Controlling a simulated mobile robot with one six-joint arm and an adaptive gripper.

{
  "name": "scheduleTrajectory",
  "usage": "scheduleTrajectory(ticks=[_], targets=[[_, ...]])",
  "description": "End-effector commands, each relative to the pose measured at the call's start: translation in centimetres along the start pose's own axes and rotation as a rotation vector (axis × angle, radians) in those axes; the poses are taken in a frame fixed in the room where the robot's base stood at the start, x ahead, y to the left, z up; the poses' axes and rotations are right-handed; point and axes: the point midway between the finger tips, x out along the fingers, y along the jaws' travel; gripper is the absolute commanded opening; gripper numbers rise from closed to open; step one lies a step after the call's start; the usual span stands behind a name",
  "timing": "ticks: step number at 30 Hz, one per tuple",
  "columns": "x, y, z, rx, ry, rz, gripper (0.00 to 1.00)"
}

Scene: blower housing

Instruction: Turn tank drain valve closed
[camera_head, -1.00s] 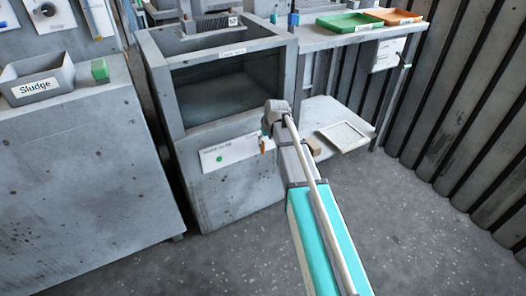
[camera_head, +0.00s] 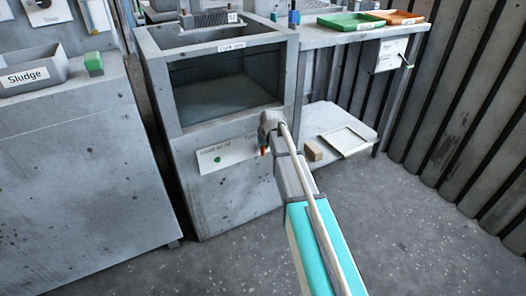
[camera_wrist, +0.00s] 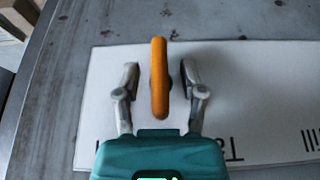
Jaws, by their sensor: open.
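The drain valve's orange lever (camera_wrist: 159,80) stands out from a white label plate (camera_wrist: 260,90) in the wrist view, its long side upright in the picture. My gripper (camera_wrist: 159,72) is open, with one finger on each side of the lever and a visible gap to both. In the head view the plate (camera_head: 215,157) is on the front of the grey tank (camera_head: 230,205), with a green dot on it. Only a small orange bit of the lever (camera_head: 264,151) shows there, beside my arm's end. The lettering on the plate is partly hidden by my gripper.
A shelf at the right of the tank holds a small brown block (camera_head: 313,150) and a pale tray (camera_head: 349,141). A grey cabinet (camera_head: 80,180) with a Sludge bin (camera_head: 30,75) and a green block (camera_head: 93,63) stands left. The floor in front is clear.

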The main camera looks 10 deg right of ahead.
Motion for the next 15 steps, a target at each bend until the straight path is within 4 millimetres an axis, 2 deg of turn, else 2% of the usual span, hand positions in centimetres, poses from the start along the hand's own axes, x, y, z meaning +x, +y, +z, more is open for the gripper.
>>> scheduleTrajectory(ticks=[11, 12, 15], targets=[[0.19, 0.0, -0.01, 0.0, 0.0, 0.0, 0.53], [0.19, 0.0, -0.01, 0.0, 0.0, 0.0, 0.51], [0.19, 0.0, -0.01, 0.0, 0.0, 0.0, 0.32]])
